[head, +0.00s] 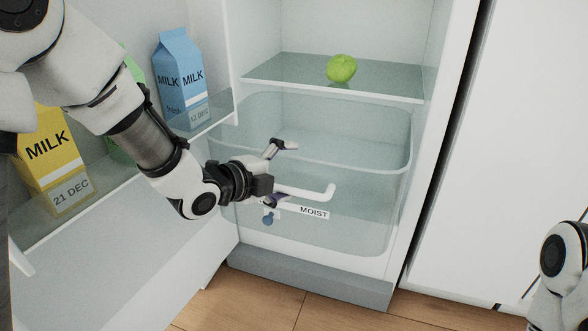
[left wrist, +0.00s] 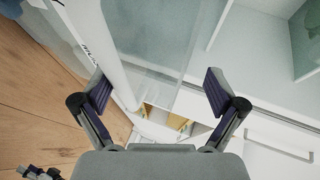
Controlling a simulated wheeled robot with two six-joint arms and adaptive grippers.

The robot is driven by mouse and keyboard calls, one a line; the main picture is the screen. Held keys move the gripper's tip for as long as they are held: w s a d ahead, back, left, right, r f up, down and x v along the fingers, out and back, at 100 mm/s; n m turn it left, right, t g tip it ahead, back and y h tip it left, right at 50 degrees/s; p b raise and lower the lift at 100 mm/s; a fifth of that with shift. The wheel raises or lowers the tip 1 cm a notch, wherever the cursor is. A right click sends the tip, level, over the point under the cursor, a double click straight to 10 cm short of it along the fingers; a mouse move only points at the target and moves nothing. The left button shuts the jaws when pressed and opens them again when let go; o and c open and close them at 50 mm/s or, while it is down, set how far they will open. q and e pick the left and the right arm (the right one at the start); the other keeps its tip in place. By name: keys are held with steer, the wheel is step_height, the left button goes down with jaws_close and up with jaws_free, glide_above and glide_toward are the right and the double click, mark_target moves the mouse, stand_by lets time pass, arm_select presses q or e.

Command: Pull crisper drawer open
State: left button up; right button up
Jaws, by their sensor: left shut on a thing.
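The crisper drawer (head: 360,222) is a clear bin low in the open fridge, with a "MOIST" label (head: 314,212) on its front. A white bar handle (head: 318,193) sticks out of the drawer front. In the left wrist view, the white handle bar (left wrist: 118,62) runs by the left finger of my gripper (left wrist: 157,90); the contact is not clear. How far out the drawer stands I cannot tell. My right gripper is out of view.
A glass shelf (head: 290,72) with a green fruit (head: 341,68) is above the drawer. The open door at left holds a blue milk carton (head: 180,70) and a yellow one (head: 46,150). White cabinets (head: 510,150) stand at right. The wooden floor (head: 270,307) in front is clear.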

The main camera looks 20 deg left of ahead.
arm_select(q)
steer(key=shift+s+a+r+t, duration=0.15)
steer(key=shift+s+a+r, duration=0.1)
steer(key=shift+r, duration=0.35)
steer(key=shift+s+a+r+t, duration=0.15)
steer(key=shift+a+r, duration=0.05)
steer(key=shift+r, duration=0.35)
steer(key=shift+c, duration=0.4)
steer(key=v, duration=0.2)
steer(key=shift+s+r, duration=0.25)
steer(key=c, duration=0.4)
steer(key=s, duration=0.1)
steer(key=s+a, duration=0.1)
steer(key=s, duration=0.1)
steer(key=shift+s+f+b, duration=0.2)
steer(key=shift+s+b, duration=0.05)
steer(key=shift+b, duration=0.15)
steer(key=shift+c, duration=0.2)
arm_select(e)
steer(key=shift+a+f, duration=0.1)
